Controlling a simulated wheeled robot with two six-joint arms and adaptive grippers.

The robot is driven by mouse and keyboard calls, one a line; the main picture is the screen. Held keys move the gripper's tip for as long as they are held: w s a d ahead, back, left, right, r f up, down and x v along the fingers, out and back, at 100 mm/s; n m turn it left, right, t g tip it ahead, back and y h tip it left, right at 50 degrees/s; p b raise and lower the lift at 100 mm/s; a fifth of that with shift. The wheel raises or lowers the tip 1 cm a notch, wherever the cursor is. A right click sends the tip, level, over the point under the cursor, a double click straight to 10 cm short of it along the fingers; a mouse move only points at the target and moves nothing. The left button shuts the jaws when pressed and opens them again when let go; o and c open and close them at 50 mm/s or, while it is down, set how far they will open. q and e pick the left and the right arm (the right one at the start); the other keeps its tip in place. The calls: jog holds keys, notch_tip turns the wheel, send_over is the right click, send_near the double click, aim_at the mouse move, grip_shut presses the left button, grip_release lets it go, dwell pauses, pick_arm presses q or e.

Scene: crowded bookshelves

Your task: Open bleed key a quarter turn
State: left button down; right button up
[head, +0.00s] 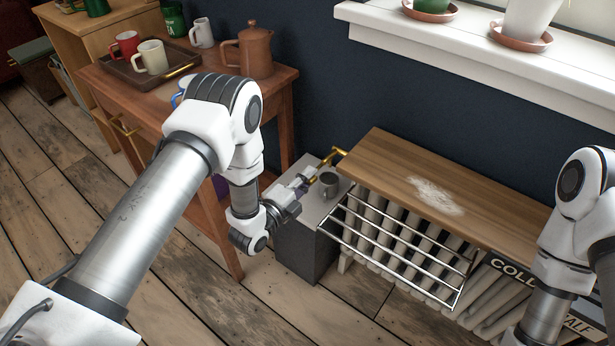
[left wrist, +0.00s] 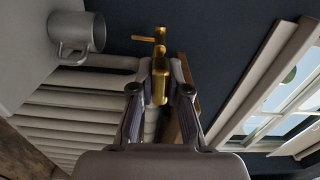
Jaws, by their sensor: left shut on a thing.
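The brass bleed key (head: 328,161) shows at the radiator's left end, beside the wooden shelf top. In the left wrist view the key (left wrist: 160,84) lies between my fingers, with a brass fitting and a short side bar (left wrist: 146,39) beyond it. My left gripper (head: 308,181) is shut on the key; its fingertips also show in the left wrist view (left wrist: 160,94). The pale ribbed radiator (head: 405,235) stands under the wooden top (head: 400,165). My right arm shows at the right edge, but its gripper is out of view.
A grey metal mug (head: 329,186) stands on a grey block (head: 305,245) close to my left gripper. A wire rack (head: 395,252) juts from the radiator's front. A wooden table (head: 285,84) with mugs and a copper-coloured pot (head: 256,52) stands behind my left arm.

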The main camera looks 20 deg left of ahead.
pick_arm(q)
jog(key=n+p, duration=0.1)
jog(key=n, duration=0.1)
jog(key=shift+n, duration=0.4)
jog(key=n+p, duration=0.1)
jog(key=n, duration=0.3)
jog(key=shift+n, duration=0.3)
jog(key=n+p, duration=0.1)
jog(key=n, duration=0.2)
jog(key=shift+n, duration=0.3)
jog(key=shift+n+p, duration=0.55)
jog(key=shift+n, duration=1.05)
jog(key=c, duration=1.1)
grip_release()
jog(key=shift+c, duration=0.2)
